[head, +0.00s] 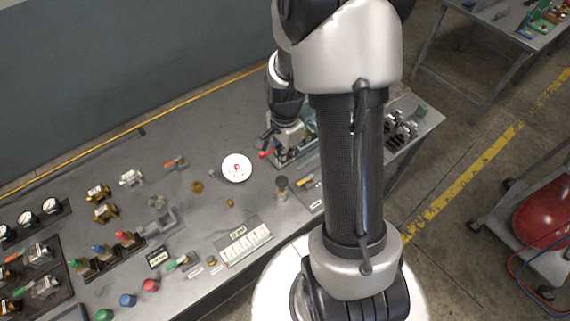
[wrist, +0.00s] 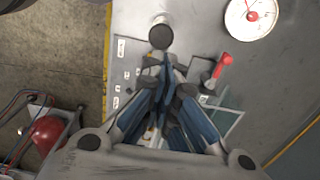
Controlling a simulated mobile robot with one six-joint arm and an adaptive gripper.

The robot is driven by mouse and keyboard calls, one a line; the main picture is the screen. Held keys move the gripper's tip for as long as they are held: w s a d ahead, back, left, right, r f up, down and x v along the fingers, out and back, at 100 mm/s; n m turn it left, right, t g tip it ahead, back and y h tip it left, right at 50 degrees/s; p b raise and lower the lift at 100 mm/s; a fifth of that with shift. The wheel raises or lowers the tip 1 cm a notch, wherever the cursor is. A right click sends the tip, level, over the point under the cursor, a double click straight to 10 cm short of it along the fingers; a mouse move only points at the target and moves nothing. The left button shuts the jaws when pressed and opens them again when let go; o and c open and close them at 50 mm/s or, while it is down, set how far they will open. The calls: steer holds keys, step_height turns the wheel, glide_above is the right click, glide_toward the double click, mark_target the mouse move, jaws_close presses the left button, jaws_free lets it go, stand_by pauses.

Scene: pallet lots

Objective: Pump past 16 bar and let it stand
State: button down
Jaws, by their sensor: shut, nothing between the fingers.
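The white round gauge (head: 236,167) lies on the bench left of my gripper; it also shows in the wrist view (wrist: 252,18). It has a red centre mark; its reading is too small to tell. The pump (head: 295,155) stands on the bench, partly hidden by my gripper and arm. A red-handled lever (wrist: 222,65) shows beside the fingers in the wrist view, and its red end (head: 265,154) shows in the head view. My gripper (wrist: 166,75) is shut and empty, pointing down over the pump area. I cannot tell whether it touches anything.
A dark-topped cylinder (head: 282,188) stands near the front edge; its round top (wrist: 161,37) is close to the fingertips in the wrist view. A white label board (head: 244,242), brass fittings (head: 104,212) and coloured valves fill the left bench. A red tank (head: 545,215) stands right.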

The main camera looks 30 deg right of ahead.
mark_target(286, 178)
steer(key=shift+a+r, duration=0.1)
steer(key=shift+r, duration=1)
stand_by(0.3)
steer(key=f, duration=0.3)
steer(key=f+b, duration=0.1)
steer(key=f, duration=0.6)
steer(key=shift+s+f, duration=0.3)
stand_by(0.5)
step_height(286, 178, down, 4)
steer(key=b, duration=0.3)
steer(key=shift+r, duration=0.1)
steer(key=shift+s+r, duration=0.1)
